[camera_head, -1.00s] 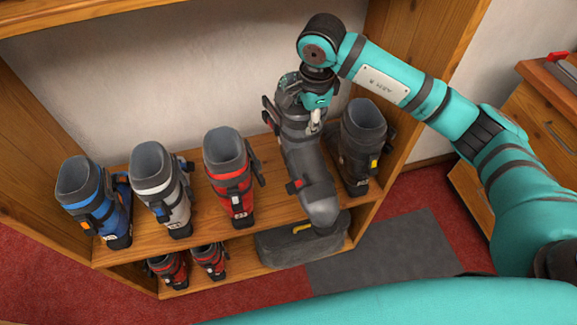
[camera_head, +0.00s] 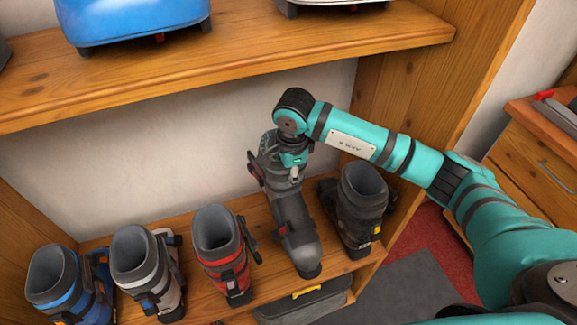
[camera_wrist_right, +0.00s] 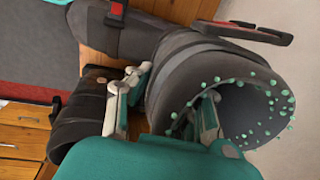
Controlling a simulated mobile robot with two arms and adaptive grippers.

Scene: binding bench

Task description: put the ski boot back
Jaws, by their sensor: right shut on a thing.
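The dark grey ski boot (camera_head: 295,225) is at the middle shelf, between the red boot and the black boot, toe toward the front edge. It looks roughly upright; I cannot tell whether its sole touches the shelf. My right gripper (camera_head: 293,165) is shut on the rim of its cuff from above. In the right wrist view, the gripper (camera_wrist_right: 172,98) has one finger inside the cuff opening and one outside. The boot's cuff (camera_wrist_right: 185,65) shows green dots around its lining. My left gripper is not in view.
Blue (camera_head: 65,285), white (camera_head: 145,270) and red (camera_head: 222,250) boots stand left of the held boot. A black boot (camera_head: 362,205) stands close on its right. A grey case (camera_head: 305,303) is below. The upper shelf (camera_head: 240,60) overhangs behind, carrying blue and white items.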

